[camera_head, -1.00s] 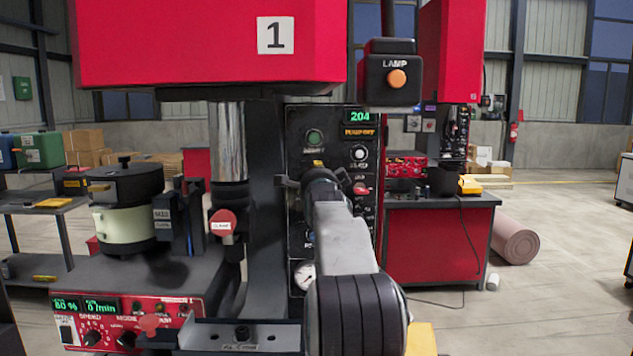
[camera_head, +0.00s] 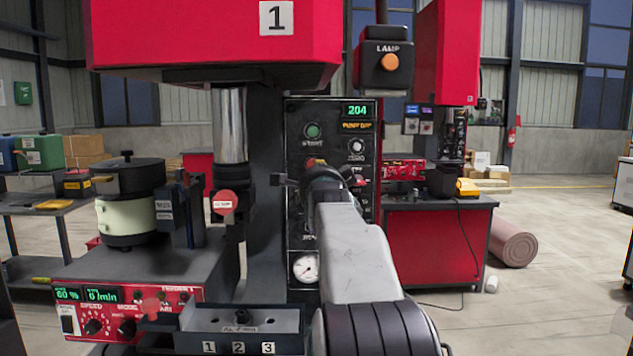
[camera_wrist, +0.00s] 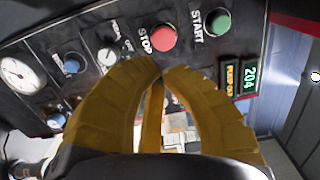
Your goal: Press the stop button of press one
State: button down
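The red STOP button (camera_wrist: 163,37) shows in the wrist view on the black control panel (camera_wrist: 75,20) of press one, beside the green START button (camera_wrist: 216,22). In the head view my arm and gripper (camera_head: 318,172) cover the middle of the panel (camera_head: 297,215). A bit of red shows just above the gripper there; the START button (camera_head: 313,131) is in clear view.
The panel display (camera_head: 358,109) reads 204. A lamp box (camera_head: 388,72) hangs upper right of the panel. A feeder with a bowl (camera_head: 133,215) and a numbered tray (camera_head: 190,325) stand left of my arm. A second red press stands behind on the right.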

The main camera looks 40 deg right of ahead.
jog(key=shift+b+v, duration=0.45)
jog(key=shift+v, duration=1.7)
